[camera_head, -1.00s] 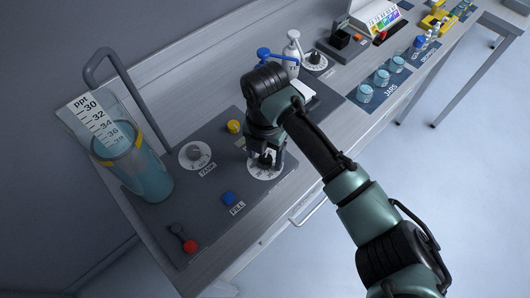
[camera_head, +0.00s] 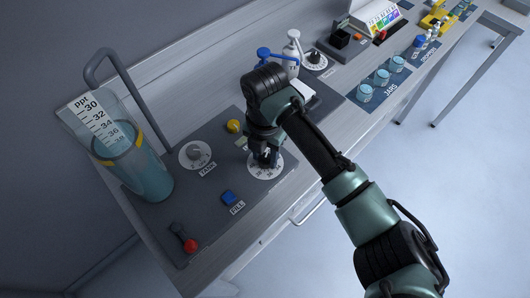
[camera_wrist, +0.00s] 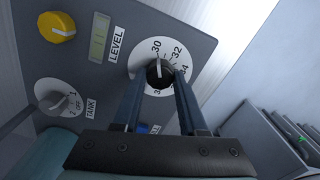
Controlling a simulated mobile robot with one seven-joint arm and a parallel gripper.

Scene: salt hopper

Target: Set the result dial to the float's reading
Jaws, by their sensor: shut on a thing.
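A white dial (camera_wrist: 185,52) marked 30, 32, 34 and on, with a black knob (camera_wrist: 159,72), is in the wrist view; its other numbers are partly hidden by my fingers. The knob's white line points close to 30. My gripper (camera_wrist: 157,86) is shut on the knob, one finger on each side. In the head view my gripper (camera_head: 265,157) stands over the same dial (camera_head: 267,174) and hides its knob. A clear cylinder (camera_head: 148,178) of blue liquid stands at left, with a ppt scale (camera_head: 97,116) from 30 downward. The float's exact reading is too small to tell.
The dark panel (camera_head: 190,215) also carries a TANK knob (camera_head: 195,154), a yellow knob (camera_head: 233,126), a blue FILL button (camera_head: 228,197) and a red-tipped lever (camera_head: 190,246). A bottle (camera_head: 291,57) with a pump and several jars (camera_head: 382,77) stand farther back right.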

